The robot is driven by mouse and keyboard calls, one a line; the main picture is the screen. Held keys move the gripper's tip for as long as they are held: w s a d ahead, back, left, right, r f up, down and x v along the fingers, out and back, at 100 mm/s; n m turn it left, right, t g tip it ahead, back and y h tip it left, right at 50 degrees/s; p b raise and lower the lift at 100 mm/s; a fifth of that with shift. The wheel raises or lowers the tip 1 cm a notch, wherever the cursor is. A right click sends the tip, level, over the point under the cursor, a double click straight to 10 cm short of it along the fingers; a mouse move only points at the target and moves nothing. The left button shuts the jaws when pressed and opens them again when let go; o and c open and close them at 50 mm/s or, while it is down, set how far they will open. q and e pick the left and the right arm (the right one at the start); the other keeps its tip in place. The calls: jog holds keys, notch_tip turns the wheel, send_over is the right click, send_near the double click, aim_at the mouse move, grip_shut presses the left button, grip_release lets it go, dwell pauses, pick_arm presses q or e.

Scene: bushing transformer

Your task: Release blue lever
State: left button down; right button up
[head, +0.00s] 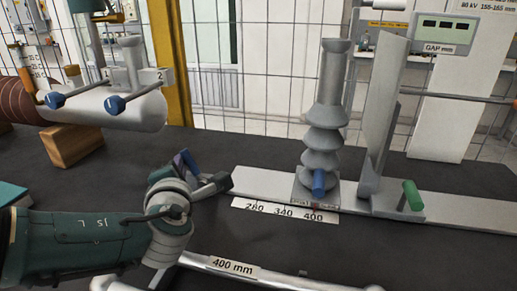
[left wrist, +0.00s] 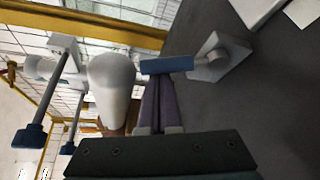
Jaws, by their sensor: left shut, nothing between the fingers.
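A blue lever (head: 190,161) stands on a small grey block at the left end of the pale rail. In the left wrist view the lever (left wrist: 167,65) runs sideways just past my fingertips, joined to its grey block (left wrist: 220,56). My left gripper (head: 182,165) is shut with nothing in it. Its fingertips (left wrist: 158,82) are at the lever's side; I cannot tell whether they touch it. Another blue lever (head: 318,182) stands at the foot of the grey ribbed insulator (head: 323,125). My right gripper is not in view.
A green lever (head: 412,195) sits at the foot of the tall grey plate (head: 383,115). A scale strip (head: 285,210) lies along the rail (head: 460,212). A wooden block (head: 72,147) and a grey cylinder with blue-tipped rods (head: 110,105) are at the left. Dark tabletop is clear behind the lever.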

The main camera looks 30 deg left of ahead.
pick_arm(q)
jog(key=m, duration=0.1)
jog(key=d+m+y, duration=0.1)
jog(key=d+m, duration=0.1)
jog(key=shift+w+r+t+y, duration=0.25)
jog(key=shift+r+t+y, duration=0.05)
jog(key=shift+r+t, duration=0.1)
jog(key=shift+d, duration=0.25)
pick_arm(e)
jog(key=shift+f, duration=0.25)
pick_arm(q)
jog(key=shift+w+d, duration=0.1)
jog(key=shift+r, duration=0.15)
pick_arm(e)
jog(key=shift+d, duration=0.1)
